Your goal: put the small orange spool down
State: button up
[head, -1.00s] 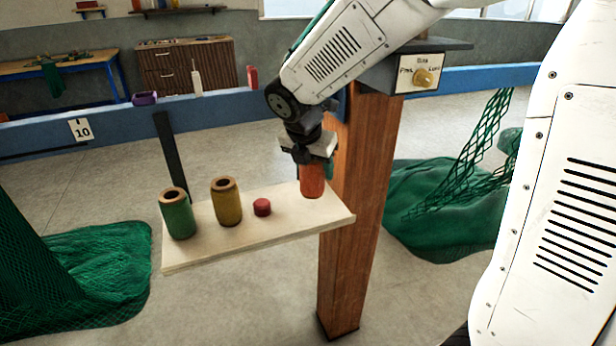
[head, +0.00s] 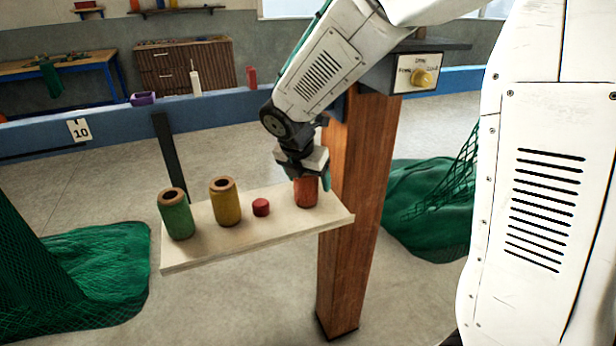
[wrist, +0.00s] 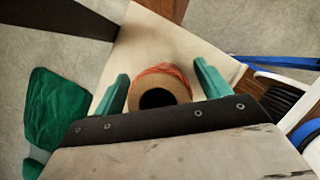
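The small orange spool (head: 306,194) stands upright at the right end of the pale board (head: 283,232). Its top is partly covered by my gripper (head: 311,180) in the head view. In the wrist view the spool (wrist: 160,88) shows its dark hole and orange winding. It lies between the two green fingertips of my gripper (wrist: 161,70). The fingers look open, with a narrow gap beside the spool, clearer on the right. The spool's base appears to rest on the board.
A red short cylinder (head: 261,207), a yellow spool (head: 225,203) and a green spool (head: 176,215) stand on the board to the left. A wooden post (head: 355,220) is close on the right. Green nets (head: 100,270) lie on the floor.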

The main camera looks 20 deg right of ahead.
jog(key=v, duration=1.2)
jog(key=s+d+m+g+y, duration=0.1)
jog(key=s+d+m, duration=0.2)
jog(key=s+m, duration=1)
jog(key=s+d+f+m+y, duration=0.1)
jog(key=s+d+m+y, duration=0.1)
jog(key=s+m, duration=1.1)
jog(key=shift+s+d+g+y, duration=0.3)
jog(key=shift+s+d+g, duration=0.1)
jog(key=shift+s+d, duration=0.25)
